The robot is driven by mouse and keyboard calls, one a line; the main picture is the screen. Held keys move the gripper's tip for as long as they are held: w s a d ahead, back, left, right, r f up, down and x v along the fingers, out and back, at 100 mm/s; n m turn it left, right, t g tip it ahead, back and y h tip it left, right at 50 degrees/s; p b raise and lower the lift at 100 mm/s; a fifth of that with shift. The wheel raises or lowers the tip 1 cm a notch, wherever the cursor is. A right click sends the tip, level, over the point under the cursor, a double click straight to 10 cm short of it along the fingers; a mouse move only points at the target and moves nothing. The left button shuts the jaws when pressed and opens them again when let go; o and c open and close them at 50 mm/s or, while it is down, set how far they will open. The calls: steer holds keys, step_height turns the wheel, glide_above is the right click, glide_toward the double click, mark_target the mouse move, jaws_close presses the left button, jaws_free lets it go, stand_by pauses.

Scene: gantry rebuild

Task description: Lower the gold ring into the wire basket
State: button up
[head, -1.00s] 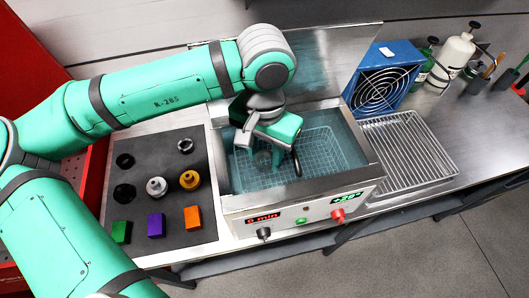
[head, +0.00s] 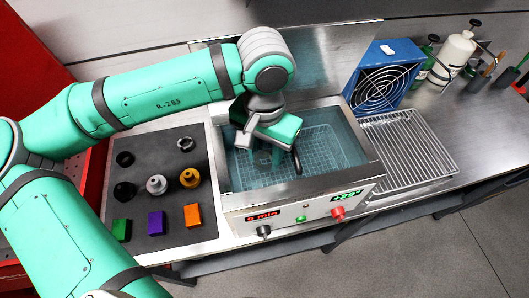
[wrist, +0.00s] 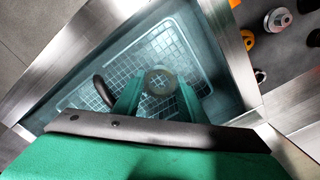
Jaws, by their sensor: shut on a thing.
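My gripper (head: 264,156) is over the left part of the wire basket (head: 325,145), inside the tank opening. In the wrist view its two green fingers (wrist: 158,94) are shut on a round ring (wrist: 148,79) with a dull gold-brown rim. The ring lies flat, and basket mesh shows through its hole. The basket (wrist: 190,48) is a pale mesh box in the bluish tank. In the head view the ring is not clear behind the fingers. I cannot tell whether it touches the basket floor.
The steel tank (head: 290,206) has raised walls and a front panel. Left of it, a dark mat (head: 175,235) holds several round parts, including a gold-coloured one (head: 189,178), and coloured blocks. A wire rack (head: 410,150) and blue fan box (head: 385,72) stand right.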

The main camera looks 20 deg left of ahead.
steer(key=shift+f, duration=2.05)
stand_by(1.2)
steer(key=o, duration=1.2)
steer(key=shift+o, duration=0.2)
step_height(320, 180, up, 11)
steer(key=shift+f, duration=0.1)
